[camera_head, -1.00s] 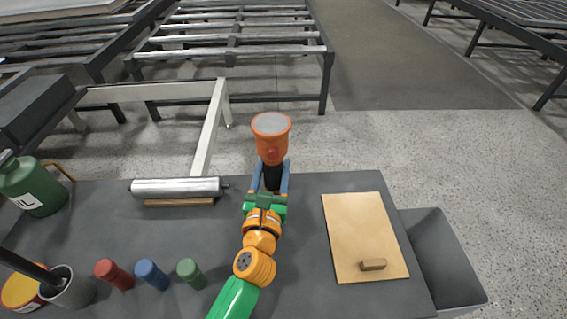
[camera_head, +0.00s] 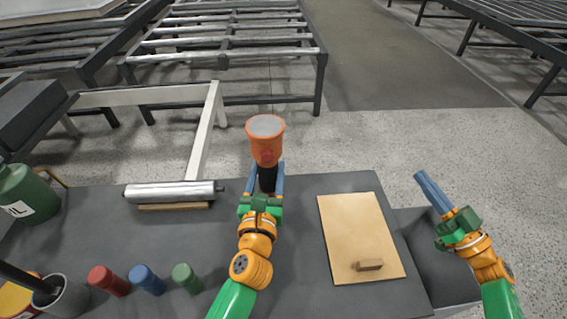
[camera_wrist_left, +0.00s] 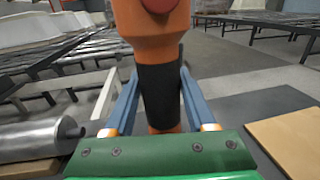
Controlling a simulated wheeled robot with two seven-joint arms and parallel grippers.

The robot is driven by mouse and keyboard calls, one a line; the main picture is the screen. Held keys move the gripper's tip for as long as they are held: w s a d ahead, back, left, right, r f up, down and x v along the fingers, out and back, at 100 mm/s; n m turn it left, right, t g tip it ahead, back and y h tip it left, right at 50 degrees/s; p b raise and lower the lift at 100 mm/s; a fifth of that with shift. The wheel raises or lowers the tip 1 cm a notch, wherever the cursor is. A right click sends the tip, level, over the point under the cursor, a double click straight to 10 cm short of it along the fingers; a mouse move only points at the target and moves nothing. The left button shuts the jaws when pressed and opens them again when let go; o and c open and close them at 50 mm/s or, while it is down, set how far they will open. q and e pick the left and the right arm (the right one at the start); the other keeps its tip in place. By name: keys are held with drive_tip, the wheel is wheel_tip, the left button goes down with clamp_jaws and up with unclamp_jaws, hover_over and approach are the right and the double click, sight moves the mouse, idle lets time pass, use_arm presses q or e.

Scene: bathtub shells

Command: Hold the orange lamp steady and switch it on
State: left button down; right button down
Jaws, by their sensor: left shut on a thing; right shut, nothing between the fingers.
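The orange lamp (camera_head: 266,150) stands upright near the back edge of the dark table, its pale round top facing up. My left gripper (camera_head: 266,184) is shut on the lamp's black grip section, with a blue finger on each side. In the left wrist view the lamp's black grip (camera_wrist_left: 160,95) sits between the blue fingers, and a red button (camera_wrist_left: 158,4) is cut off at the top edge. My right gripper (camera_head: 424,180) is shut and empty, raised at the right, well apart from the lamp. Whether the lamp is lit cannot be told.
A metal roller (camera_head: 172,192) lies to the left. Red, blue and green cylinders (camera_head: 187,277) stand front left. A grey bin (camera_head: 440,270) is beside the table's right edge.

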sight(267, 156)
drive_tip(key=s+a+r+n+g+y, duration=0.1)
drive_tip(key=a+r+n+g+y, duration=0.1)
drive_tip(key=a+n+g, duration=0.3)
drive_tip(key=s+a+r+n+g+y, duration=0.2)
drive_tip(key=a+n+g, duration=0.4)
drive_tip(key=n, duration=0.8)
drive_tip(key=s+a+r+n+g+y, duration=0.2)
drive_tip(key=a+r+n+g+y, duration=0.1)
drive_tip(key=a+n, duration=0.6)
drive_tip(key=n+g+y, duration=0.1)
drive_tip(key=g, duration=0.1)
drive_tip(key=shift+g, duration=0.3)
drive_tip(key=shift+r, duration=0.1)
drive_tip(key=w+a, duration=0.5)
drive_tip(key=a, duration=0.5)
drive_tip(key=shift+w+r, duration=0.15)
drive_tip(key=shift+w, duration=0.15)
drive_tip(key=shift+a, duration=0.1)
